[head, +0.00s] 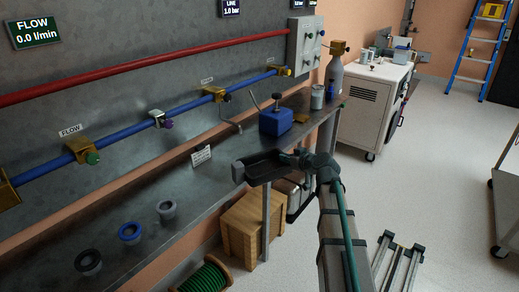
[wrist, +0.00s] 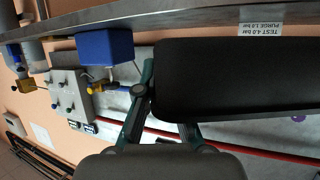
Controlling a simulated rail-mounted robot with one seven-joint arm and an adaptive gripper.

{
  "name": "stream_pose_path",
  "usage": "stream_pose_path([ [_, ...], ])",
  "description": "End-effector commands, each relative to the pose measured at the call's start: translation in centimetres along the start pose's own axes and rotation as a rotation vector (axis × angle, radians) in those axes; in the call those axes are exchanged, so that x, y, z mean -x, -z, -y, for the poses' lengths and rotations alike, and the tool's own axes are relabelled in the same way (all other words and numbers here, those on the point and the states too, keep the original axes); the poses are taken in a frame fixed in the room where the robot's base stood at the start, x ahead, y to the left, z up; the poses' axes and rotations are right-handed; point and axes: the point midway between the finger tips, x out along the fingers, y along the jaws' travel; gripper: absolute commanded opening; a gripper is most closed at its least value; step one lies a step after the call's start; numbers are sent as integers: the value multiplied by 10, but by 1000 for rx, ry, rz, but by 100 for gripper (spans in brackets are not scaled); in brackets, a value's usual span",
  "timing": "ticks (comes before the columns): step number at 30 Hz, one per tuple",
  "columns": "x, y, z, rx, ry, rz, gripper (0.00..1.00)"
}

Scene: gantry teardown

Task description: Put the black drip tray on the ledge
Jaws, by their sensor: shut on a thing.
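The black drip tray (head: 262,170) is held at the front edge of the grey metal ledge (head: 188,188); I cannot tell whether it touches the ledge. My gripper (head: 299,160) is shut on the tray's right end. In the wrist view, the picture is upside down and the tray (wrist: 235,80) fills the right half, with my gripper (wrist: 150,98) at its left end. The ledge (wrist: 170,16) crosses the top of that view. The tray looks roughly level and hides part of the ledge's front edge.
A blue box (head: 275,121) with a lever stands on the ledge behind the tray. A small sign (head: 201,155) stands to its left. Grey, blue and black rings lie nearer on the ledge. A wooden crate (head: 252,225) stands below. The ledge between sign and rings is clear.

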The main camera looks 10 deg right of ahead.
Motion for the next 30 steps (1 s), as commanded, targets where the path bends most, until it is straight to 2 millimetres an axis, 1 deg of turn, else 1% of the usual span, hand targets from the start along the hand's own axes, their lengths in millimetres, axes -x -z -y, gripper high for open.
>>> stream_pose_path([
  [5,-32,15,-2,-1,2,0,0],
  [18,-131,56,-2,-1,1,0,0],
  [21,-147,63,-1,-1,1,0,0],
  [25,-160,67,0,-1,0,0,0],
  [30,-164,64,0,-2,0,0,0],
])
